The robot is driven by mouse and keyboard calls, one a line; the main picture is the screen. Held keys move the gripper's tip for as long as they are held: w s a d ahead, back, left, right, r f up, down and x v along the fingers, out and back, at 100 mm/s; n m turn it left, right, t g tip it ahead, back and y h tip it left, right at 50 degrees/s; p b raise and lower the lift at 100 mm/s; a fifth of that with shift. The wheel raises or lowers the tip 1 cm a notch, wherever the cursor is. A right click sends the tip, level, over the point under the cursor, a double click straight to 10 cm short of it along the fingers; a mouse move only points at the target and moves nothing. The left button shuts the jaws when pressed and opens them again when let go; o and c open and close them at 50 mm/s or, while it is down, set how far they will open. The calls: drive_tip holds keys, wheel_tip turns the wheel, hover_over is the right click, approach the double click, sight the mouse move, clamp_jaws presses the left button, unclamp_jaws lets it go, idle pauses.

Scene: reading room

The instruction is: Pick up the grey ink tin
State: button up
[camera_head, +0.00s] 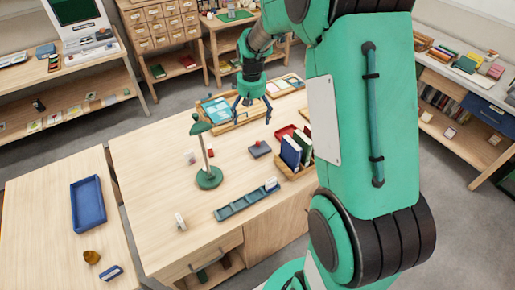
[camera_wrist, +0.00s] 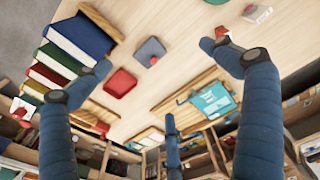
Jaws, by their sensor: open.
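The grey ink tin is most likely the small square dark-grey thing with a red spot on the wooden table, in the head view (camera_head: 259,149). In the wrist view the grey ink tin (camera_wrist: 150,49) lies at upper middle, flat on the table, with bare wood around it. My gripper (camera_head: 253,108) is open and empty above the far part of the table, behind the tin and a little left of it. In the wrist view its fingers are spread wide, and the tin shows between two of them, touched by neither.
A red square tray or tin (camera_head: 286,132) lies close behind the tin. A wooden holder with upright books (camera_head: 291,152) stands to its right. A green lamp (camera_head: 208,178) stands left, and a green tray (camera_head: 246,200) lies in front. A blue book (camera_head: 217,110) lies on a wooden board behind.

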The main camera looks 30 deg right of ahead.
drive_tip(key=w+d+f, duration=0.1)
drive_tip(key=d+f, duration=0.2)
drive_tip(key=f, duration=0.3)
drive_tip(key=w+d+f+g, duration=0.1)
drive_tip(key=w+d+f, duration=0.1)
drive_tip(key=f, duration=0.5)
drive_tip(key=shift+w+d, duration=0.2)
drive_tip(key=shift+d, duration=0.65)
drive_tip(key=shift+f, duration=0.15)
drive_tip(key=b, duration=0.1)
hover_over(260, 148)
drive_tip(key=shift+s+f, duration=0.1)
drive_tip(key=shift+f, duration=4.1)
drive_tip(key=shift+w+f+b, duration=0.2)
drive_tip(key=shift+f+b, duration=0.5)
drive_tip(key=shift+f, duration=1.9)
drive_tip(key=shift+c, duration=0.5)
